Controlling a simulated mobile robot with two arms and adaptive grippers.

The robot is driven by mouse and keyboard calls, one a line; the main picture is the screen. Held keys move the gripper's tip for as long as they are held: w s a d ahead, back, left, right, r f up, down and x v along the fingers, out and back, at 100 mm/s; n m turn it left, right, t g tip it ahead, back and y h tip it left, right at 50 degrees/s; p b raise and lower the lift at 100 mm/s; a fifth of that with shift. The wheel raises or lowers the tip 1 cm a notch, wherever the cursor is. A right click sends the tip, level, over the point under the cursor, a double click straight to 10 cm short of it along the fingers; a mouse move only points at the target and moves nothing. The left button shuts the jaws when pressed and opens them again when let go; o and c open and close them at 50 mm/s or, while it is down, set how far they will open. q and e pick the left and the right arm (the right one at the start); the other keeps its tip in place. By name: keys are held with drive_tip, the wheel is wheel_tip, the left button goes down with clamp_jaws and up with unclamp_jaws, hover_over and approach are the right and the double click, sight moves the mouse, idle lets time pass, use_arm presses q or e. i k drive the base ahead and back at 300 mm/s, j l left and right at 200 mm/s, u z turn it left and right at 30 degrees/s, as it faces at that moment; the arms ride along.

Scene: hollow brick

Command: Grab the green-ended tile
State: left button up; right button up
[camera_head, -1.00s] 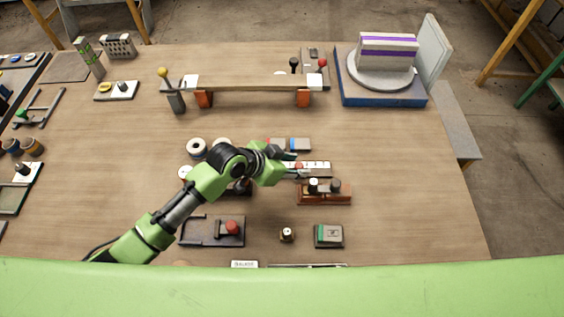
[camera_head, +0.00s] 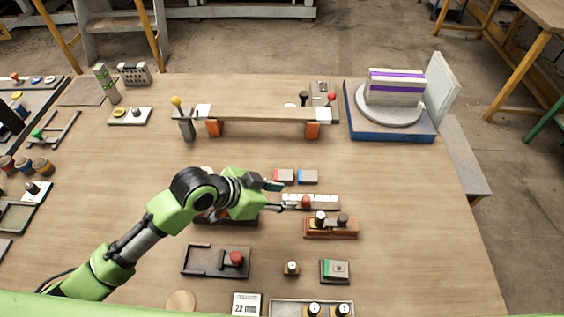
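A small dark block with a green left end and a pale top (camera_head: 335,271) lies at the front right of the table. It is the only small block on which I see a green end. A red-ended tile (camera_head: 284,176) and a blue-ended tile (camera_head: 308,177) lie side by side near the middle. My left gripper (camera_head: 279,196) points right, just in front of these two tiles. Its fingers look apart, with nothing visible between them. The arm hides part of the table behind it. My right gripper is not in view.
A white strip with a red knob (camera_head: 322,202) and a reddish-brown block with knobs (camera_head: 331,228) lie right of the gripper. A dark tray (camera_head: 215,261) and a small brass knob (camera_head: 291,268) lie in front. A raised beam (camera_head: 265,114) spans the back. The right table side is clear.

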sight(333, 269)
drive_tip(key=k, duration=1.5)
